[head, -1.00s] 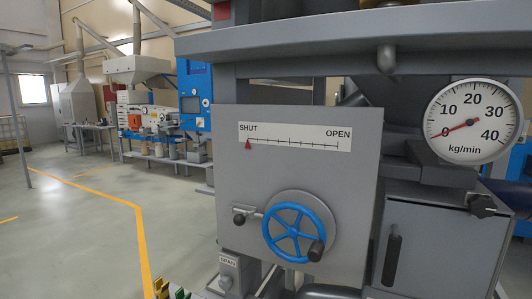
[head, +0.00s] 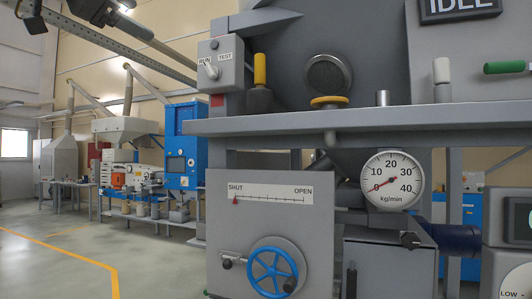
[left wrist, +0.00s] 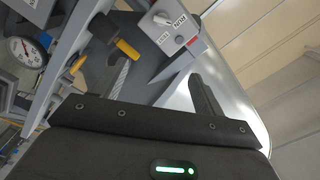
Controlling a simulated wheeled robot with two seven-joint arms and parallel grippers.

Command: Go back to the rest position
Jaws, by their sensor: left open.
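My left gripper (left wrist: 162,85) is open and empty in the left wrist view, its two fingers well apart. Dark parts at the top left edge of the head view look like this gripper, cut off by the frame. It is clear of the machine's panel. My right gripper is not in view. In the head view, the grey gate panel (head: 225,225) has a blue handwheel (head: 273,271), and its red pointer (head: 235,200) is at SHUT. The dial (head: 393,180) reads about 0 kg/min.
A RUN/TEST switch box (head: 220,65) stands above the grey shelf (head: 350,121), with a yellow-handled lever (head: 260,70) beside it. The sign (head: 460,8) reads IDLE. A blue machine (head: 187,150) stands at the back left. The floor (head: 45,255) at left is open.

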